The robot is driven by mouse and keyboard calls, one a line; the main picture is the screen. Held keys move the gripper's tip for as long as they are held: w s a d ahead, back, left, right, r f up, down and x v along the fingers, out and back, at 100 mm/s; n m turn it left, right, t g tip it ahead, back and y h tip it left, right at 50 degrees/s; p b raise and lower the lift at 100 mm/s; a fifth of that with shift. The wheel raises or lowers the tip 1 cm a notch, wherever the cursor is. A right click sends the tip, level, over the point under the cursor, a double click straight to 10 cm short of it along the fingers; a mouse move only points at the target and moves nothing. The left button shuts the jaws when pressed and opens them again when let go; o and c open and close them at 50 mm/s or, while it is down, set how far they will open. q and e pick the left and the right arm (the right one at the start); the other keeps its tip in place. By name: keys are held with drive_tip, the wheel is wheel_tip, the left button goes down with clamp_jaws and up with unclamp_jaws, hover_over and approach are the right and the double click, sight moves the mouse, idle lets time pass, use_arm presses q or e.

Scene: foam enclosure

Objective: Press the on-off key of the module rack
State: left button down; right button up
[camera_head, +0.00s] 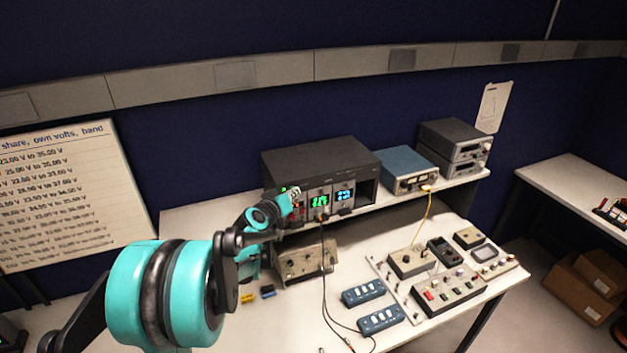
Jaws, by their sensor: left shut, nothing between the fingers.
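The module rack (318,158) is a dark box with lit green and blue displays, standing at the left end of the raised shelf. My left gripper (294,192) is at the left part of its front, its fingers shut and empty. The gripper and the teal wrist cover the rack's leftmost module, so I cannot make out the on-off key. I cannot tell whether the fingertips touch the panel. My right gripper is not in view.
A blue instrument (409,172) and stacked grey units (453,145) stand right of the rack on the shelf. Below are a beige box (306,263), two blue switch boxes (381,319) and a control board (449,287). A black cable hangs from the rack.

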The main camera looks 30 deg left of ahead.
use_arm(q)
drive_tip(key=shift+s+d, duration=0.4)
drive_tip(key=shift+d, duration=0.05)
drive_tip(key=s+d, duration=0.4)
drive_tip(key=shift+d, duration=0.25)
idle(0.3)
drive_tip(key=shift+w, duration=0.1)
